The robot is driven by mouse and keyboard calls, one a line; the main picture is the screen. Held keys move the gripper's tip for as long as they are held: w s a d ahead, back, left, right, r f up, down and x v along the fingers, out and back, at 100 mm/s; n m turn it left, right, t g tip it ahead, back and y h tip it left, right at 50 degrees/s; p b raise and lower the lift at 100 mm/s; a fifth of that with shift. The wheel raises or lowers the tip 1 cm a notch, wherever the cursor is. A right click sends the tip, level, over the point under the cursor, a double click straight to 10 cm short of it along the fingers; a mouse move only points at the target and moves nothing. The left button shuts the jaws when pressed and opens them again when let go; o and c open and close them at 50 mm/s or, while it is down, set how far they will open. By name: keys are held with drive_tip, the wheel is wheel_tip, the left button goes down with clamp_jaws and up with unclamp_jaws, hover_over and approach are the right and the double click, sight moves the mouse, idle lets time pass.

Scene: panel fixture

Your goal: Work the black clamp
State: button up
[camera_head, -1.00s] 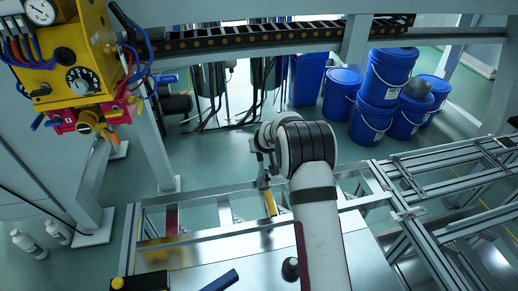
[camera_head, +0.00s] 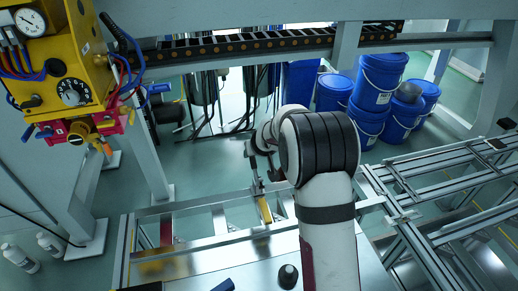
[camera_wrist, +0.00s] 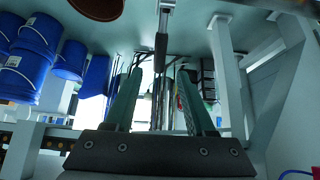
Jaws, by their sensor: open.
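In the wrist view a slim black handle (camera_wrist: 160,52), which looks like part of the black clamp, hangs from a metal bar at the top edge. Its lower end appears between my gripper's fingers; I see no contact. My gripper (camera_wrist: 160,72) is open and empty, with two green fingers spread either side of the handle. In the head view my arm hides most of the gripper, and I cannot clearly make out the black clamp there. A yellow bar (camera_head: 265,209) stands upright on the frame just below the gripper.
A yellow panel box (camera_head: 65,65) with gauge and hoses hangs at the left. Blue buckets (camera_head: 381,82) stand at the back right. A black knob (camera_head: 288,276) sits on the metal plate (camera_head: 245,252) in front. Aluminium rails (camera_head: 440,225) run at the right.

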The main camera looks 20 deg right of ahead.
drive_tip(key=v, duration=0.8)
drive_tip(key=shift+s+r, duration=0.1)
drive_tip(key=shift+s, duration=0.05)
